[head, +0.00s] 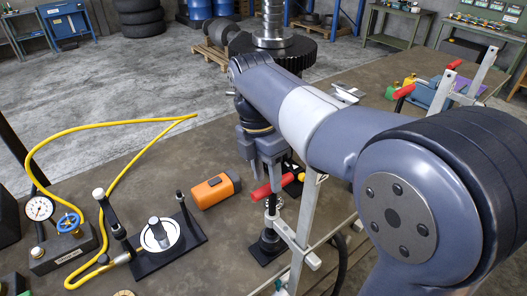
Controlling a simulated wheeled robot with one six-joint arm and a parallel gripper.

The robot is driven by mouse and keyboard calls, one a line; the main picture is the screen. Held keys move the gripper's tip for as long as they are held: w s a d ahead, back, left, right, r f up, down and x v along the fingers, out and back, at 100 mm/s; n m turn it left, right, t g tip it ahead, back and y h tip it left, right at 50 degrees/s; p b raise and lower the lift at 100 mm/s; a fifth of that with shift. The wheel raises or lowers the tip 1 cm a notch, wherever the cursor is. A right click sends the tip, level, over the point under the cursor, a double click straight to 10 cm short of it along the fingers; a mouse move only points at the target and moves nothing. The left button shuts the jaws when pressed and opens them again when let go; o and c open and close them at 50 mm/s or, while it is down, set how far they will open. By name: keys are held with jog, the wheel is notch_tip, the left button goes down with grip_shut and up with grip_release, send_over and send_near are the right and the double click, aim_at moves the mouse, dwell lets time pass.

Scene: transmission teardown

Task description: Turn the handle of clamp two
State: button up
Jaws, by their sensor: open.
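A clamp with a red handle (273,188) stands on the bench, its dark spindle and foot below the handle and a metal bar beside it. I see no number on it, so I cannot tell if it is clamp two. My gripper (269,168) points down right at this handle, with its fingers open. The fingers overlap the handle's upper edge in the picture; I cannot tell if they touch it. My arm comes in from the right and hides part of the bench. Two more red handles, a nearer one (405,91) and a farther one (455,64), show on clamps at the upper right.
A large dark gear on a metal shaft (270,35) rises behind my arm. A black fixture (160,236), a yellow hose (75,130) and a pressure gauge (40,208) stand farther left. Metal clamp bars (305,215) rise close on the right.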

notch_tip(320, 180, up, 9)
jog(key=w+a, duration=0.1)
jog(key=shift+w, duration=0.2)
jog(key=shift+f, duration=0.1)
jog(key=f, duration=0.3)
jog(key=s+f, duration=0.1)
jog(key=f, duration=0.3)
jog(key=d+f, duration=0.1)
jog(key=f, duration=0.2)
jog(key=shift+s+d+f, duration=0.1)
jog(key=shift+s+f, duration=0.15)
jog(key=shift+s, duration=0.1)
jog(key=shift+r, duration=0.15)
notch_tip(320, 180, up, 10)
jog(key=w+a, duration=0.1)
jog(key=w, duration=0.1)
jog(key=f, duration=0.3)
jog(key=s+f, duration=0.1)
jog(key=f, duration=0.3)
jog(key=s+d+f, duration=0.1)
jog(key=f, duration=0.2)
jog(key=shift+f, duration=0.15)
jog(key=m, duration=0.4)
jog(key=m+y, duration=0.1)
jog(key=m, duration=0.1)
jog(key=shift+w, duration=0.3)
